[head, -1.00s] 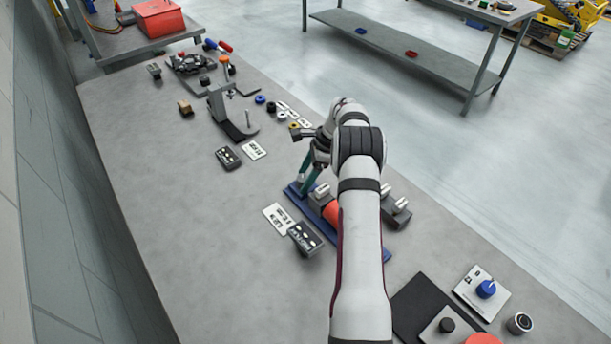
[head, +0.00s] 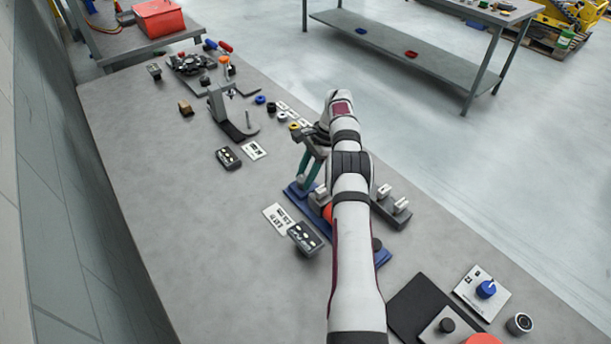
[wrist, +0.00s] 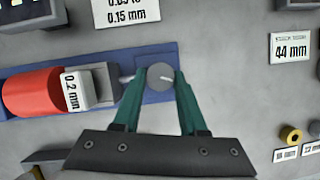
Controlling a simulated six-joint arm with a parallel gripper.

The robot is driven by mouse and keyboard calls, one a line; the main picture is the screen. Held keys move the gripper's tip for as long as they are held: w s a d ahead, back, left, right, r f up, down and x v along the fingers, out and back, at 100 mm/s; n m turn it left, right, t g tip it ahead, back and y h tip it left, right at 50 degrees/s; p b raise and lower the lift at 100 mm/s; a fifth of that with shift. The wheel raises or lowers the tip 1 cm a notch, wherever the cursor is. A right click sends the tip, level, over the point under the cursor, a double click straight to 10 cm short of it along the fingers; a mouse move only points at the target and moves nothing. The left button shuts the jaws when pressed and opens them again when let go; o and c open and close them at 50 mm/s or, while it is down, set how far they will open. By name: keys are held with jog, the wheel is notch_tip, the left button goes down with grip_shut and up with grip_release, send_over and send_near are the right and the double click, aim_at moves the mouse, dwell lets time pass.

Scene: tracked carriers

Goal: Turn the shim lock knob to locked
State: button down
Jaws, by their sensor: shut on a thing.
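The shim lock knob (wrist: 160,77) is a round grey disc with a pale line across it, at the end of a blue base (wrist: 152,52) in the wrist view. My gripper (wrist: 159,80) has its two teal fingers closed on either side of the knob. Left of the knob sits a grey block with a white 0.2 mm label (wrist: 75,90), and a red cylinder (wrist: 30,92) beyond it. In the head view my gripper (head: 303,178) is low over the left end of the blue base (head: 384,257). My arm hides much of the base there.
A white panel with a blue knob (head: 485,289) is at lower right. The bench's left side is clear.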

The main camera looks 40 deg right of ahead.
aim_at(300, 180)
dwell(0.3)
jog(key=shift+c, duration=2.2)
grip_release()
jog(key=shift+r, duration=0.15)
jog(key=r, duration=0.4)
jog(key=shift+s+d+r, duration=0.2)
jog(key=shift+s+r, duration=0.1)
jog(key=s+d+r, duration=0.4)
jog(key=s+r, duration=0.2)
jog(key=s, duration=0.3)
jog(key=shift+s+d, duration=0.4)
jog(key=shift+r, duration=0.1)
